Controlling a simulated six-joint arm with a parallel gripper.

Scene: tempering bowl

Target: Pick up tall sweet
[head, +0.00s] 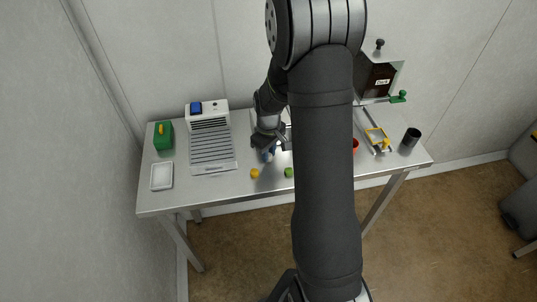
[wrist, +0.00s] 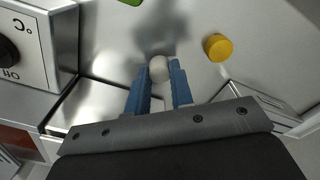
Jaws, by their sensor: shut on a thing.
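My gripper (wrist: 160,82) has blue fingers, which are shut on a pale, round-topped sweet (wrist: 159,68). The wrist view shows it mostly from its end, so its height is hard to judge. In the head view my gripper (head: 268,153) is low over the front middle of the steel table. A yellow sweet (head: 255,173) lies on the table in front of it and also shows in the wrist view (wrist: 217,47). A green sweet (head: 289,172) is to the right of the yellow one, close to my arm.
A slatted rack (head: 212,146) with a white unit behind it stands to the left. A green box (head: 163,135) and white tray (head: 161,176) are at the far left. A dispenser labelled Dark (head: 380,80) and black cup (head: 411,138) are at the right. My arm hides the table's middle.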

